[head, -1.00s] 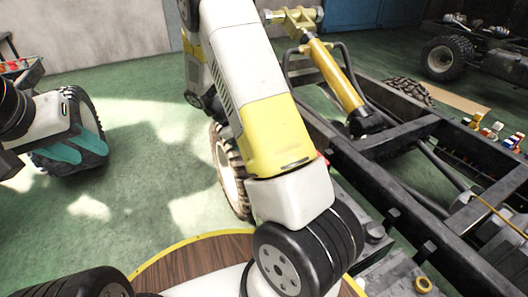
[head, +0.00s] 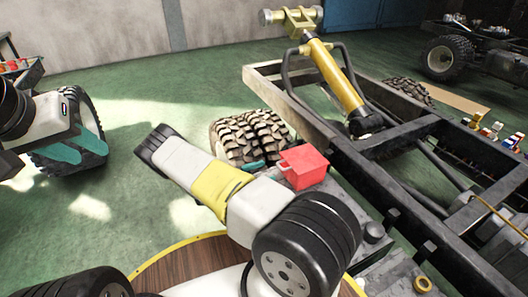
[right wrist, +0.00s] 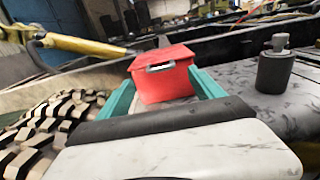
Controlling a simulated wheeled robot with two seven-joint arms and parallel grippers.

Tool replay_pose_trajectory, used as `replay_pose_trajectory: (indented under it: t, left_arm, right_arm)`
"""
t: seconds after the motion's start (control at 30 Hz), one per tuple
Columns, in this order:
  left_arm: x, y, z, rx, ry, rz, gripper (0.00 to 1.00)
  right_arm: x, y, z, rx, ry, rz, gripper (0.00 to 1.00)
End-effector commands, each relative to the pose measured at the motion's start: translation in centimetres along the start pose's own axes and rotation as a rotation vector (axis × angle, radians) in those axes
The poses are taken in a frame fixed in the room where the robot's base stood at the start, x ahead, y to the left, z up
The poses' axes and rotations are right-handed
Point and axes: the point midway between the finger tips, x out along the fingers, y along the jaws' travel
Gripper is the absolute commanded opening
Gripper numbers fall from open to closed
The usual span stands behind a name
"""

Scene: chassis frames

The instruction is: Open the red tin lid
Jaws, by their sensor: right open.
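The red tin (head: 304,170) is box-shaped and stands on the dark chassis, right of the knobbly tyres. In the right wrist view the red tin (right wrist: 165,84) is straight ahead, its lid (right wrist: 160,55) down, with a small grey handle (right wrist: 160,68) on the near face. My right gripper (right wrist: 162,78) is open, its teal fingers reaching toward the tin on either side; I cannot tell whether they touch it. In the head view the right gripper (head: 268,167) is mostly hidden behind my arm. My left gripper (head: 77,150) is empty at the far left, teal fingers apart.
The dark chassis frame (head: 395,185) runs along the right, with a yellow cylinder (head: 335,75) rising from it. Knobbly tyres (head: 250,135) stand left of the tin. A grey cylindrical part (right wrist: 275,65) stands right of the tin.

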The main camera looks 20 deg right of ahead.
Motion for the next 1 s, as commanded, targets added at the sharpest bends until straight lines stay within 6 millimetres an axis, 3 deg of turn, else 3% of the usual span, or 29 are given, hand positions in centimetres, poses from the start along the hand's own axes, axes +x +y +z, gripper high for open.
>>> replay_pose_trajectory:
  t: [0.5,0.87,1.0]
  left_arm:
    - [0.0,0.0,0.0,0.0,0.0,0.0,0.36]
    - [0.0,0.0,0.0,0.0,0.0,0.0,0.36]
    - [0.0,0.0,0.0,0.0,0.0,0.0,0.36]
  right_arm:
    - [7.0,0.0,-0.1,-0.001,-0.002,0.0,0.76]
    - [7.7,0.0,-0.1,-0.001,-0.001,0.001,0.76]
    - [7.7,0.0,-0.1,-0.001,-0.001,0.001,0.51]
